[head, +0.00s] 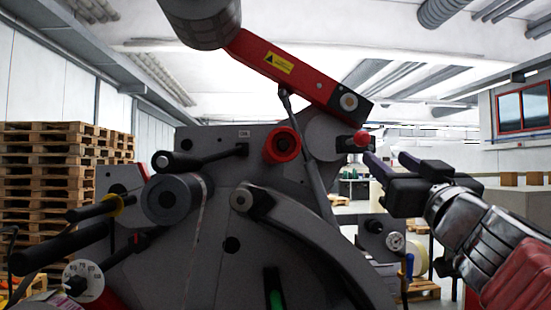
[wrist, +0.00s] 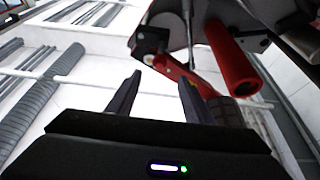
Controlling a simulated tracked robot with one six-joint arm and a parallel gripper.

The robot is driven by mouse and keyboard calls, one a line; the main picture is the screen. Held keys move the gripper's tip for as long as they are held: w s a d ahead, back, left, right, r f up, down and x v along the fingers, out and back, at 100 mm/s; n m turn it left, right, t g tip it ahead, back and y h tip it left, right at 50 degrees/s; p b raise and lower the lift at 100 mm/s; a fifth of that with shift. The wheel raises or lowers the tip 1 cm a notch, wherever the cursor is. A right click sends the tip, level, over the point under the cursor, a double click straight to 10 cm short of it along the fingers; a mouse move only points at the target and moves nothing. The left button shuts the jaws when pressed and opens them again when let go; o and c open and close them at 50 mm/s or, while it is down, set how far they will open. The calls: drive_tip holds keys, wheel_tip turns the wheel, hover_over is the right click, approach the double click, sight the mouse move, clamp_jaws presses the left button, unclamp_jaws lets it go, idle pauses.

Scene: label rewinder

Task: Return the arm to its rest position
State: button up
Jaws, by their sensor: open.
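My gripper (head: 372,162) is at the right of the head view, its dark fingers pointing left toward the label rewinder (head: 225,215). In the wrist view my gripper (wrist: 158,85) has its two fingers apart with nothing between them. A red knob (head: 361,138) on the rewinder shows just above the fingertips in the head view; whether they touch cannot be told. The rewinder's red arm (head: 290,68) with a yellow warning label slopes down above. A red cylinder (wrist: 232,58) and red lever (wrist: 172,68) of the machine show beyond the fingers in the wrist view.
Stacked wooden pallets (head: 65,160) stand at the left. Black rollers (head: 60,248) stick out from the machine at lower left. A grey block or counter (head: 520,203) with boxes stands at the far right. Open air lies above my gripper.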

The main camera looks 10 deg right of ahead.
idle(0.5)
drive_tip(key=s+d+f+m+g+h, duration=0.2)
drive_tip(key=d+f+m+g+h, duration=0.2)
drive_tip(key=d+f+g+h, duration=0.45)
wheel_tip(320, 180, down, 17)
drive_tip(key=s+g+y, duration=0.2)
drive_tip(key=g+y, duration=0.1)
drive_tip(key=s+a+f+n+g+y, duration=0.1)
drive_tip(key=s+a+f+g+y, duration=0.15)
drive_tip(key=a+f, duration=0.5)
drive_tip(key=s+a+f+n+g+y, duration=0.1)
drive_tip(key=s+a+f+y, duration=0.3)
drive_tip(key=f, duration=0.7)
drive_tip(key=s+a+f+n+y, duration=0.1)
drive_tip(key=a+f, duration=0.2)
drive_tip(key=a, duration=0.4)
drive_tip(key=s+a+f+n+g+y, duration=0.1)
drive_tip(key=s+a+f+n, duration=0.1)
drive_tip(key=a, duration=0.5)
drive_tip(key=shift+s+f+n+g, duration=0.2)
drive_tip(key=shift+f+n+g, duration=0.1)
drive_tip(key=shift+f, duration=0.5)
